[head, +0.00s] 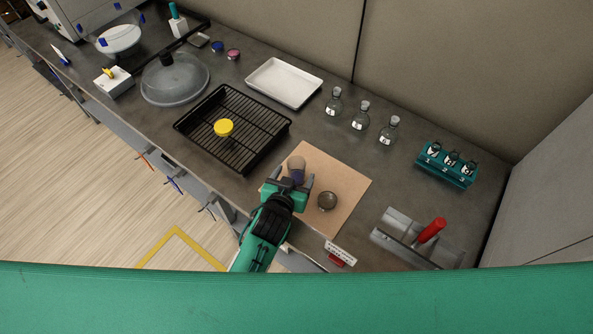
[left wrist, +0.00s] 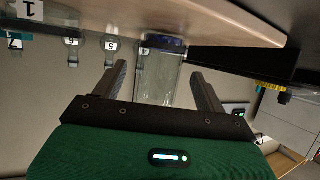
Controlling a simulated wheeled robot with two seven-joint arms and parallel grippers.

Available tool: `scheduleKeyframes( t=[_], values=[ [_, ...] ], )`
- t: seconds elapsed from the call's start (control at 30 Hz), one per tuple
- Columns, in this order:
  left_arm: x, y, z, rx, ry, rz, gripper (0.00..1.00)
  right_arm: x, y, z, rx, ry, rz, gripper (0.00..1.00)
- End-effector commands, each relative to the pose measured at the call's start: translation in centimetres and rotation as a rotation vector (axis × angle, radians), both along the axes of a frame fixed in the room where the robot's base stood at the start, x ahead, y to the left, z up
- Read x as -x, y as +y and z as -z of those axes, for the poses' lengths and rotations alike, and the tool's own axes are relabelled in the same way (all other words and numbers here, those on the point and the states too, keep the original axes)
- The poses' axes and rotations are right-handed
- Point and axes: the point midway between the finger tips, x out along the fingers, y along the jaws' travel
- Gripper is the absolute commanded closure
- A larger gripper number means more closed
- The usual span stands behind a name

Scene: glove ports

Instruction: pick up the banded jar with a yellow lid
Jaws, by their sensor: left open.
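A round yellow lid (head: 223,127) shows on the black wire rack (head: 190,124); the body below it is mostly hidden, so I cannot see a band. Yellow also shows by the dark rack edge in the left wrist view (left wrist: 270,85). My left gripper (head: 291,177) is open over the tan board (head: 340,175), to the right of and nearer than the yellow lid. A clear jar (head: 297,162) with a dark blue end stands at its fingertips. In the upside-down left wrist view this jar (left wrist: 160,82) appears between the open fingers. My right gripper is not in view.
A round grey glass piece (head: 327,201) lies on the board. Several flasks (head: 360,117) and a white tray (head: 284,82) stand behind. A teal rack (head: 447,165) and a grey caddy with a red handle (head: 418,238) are at right. A clear dome (head: 174,78) is beyond the rack.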

Motion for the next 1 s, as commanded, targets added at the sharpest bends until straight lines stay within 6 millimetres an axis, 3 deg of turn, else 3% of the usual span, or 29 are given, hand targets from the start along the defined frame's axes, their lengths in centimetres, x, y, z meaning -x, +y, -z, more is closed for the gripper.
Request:
scheduleKeyframes(
  t=[0.2, 0.5, 0.53, 0.77, 1.0],
  values=[
    [-2.0, -0.8, 0.9, 0.000, 0.001, 0.000, 0.27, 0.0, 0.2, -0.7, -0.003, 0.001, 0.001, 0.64],
    [-2.3, -0.8, 1.1, 0.001, 0.001, 0.000, 0.27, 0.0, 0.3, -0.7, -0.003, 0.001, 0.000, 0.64],
    [-2.3, -0.8, 1.1, 0.001, 0.001, 0.000, 0.29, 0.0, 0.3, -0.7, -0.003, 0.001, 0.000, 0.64],
    [-2.3, -0.8, 1.1, 0.000, 0.001, 0.000, 0.74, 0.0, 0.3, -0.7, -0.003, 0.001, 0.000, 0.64],
    [-2.3, -0.8, 1.1, 0.000, 0.000, 0.000, 0.77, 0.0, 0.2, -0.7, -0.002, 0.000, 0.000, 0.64]
  ],
)
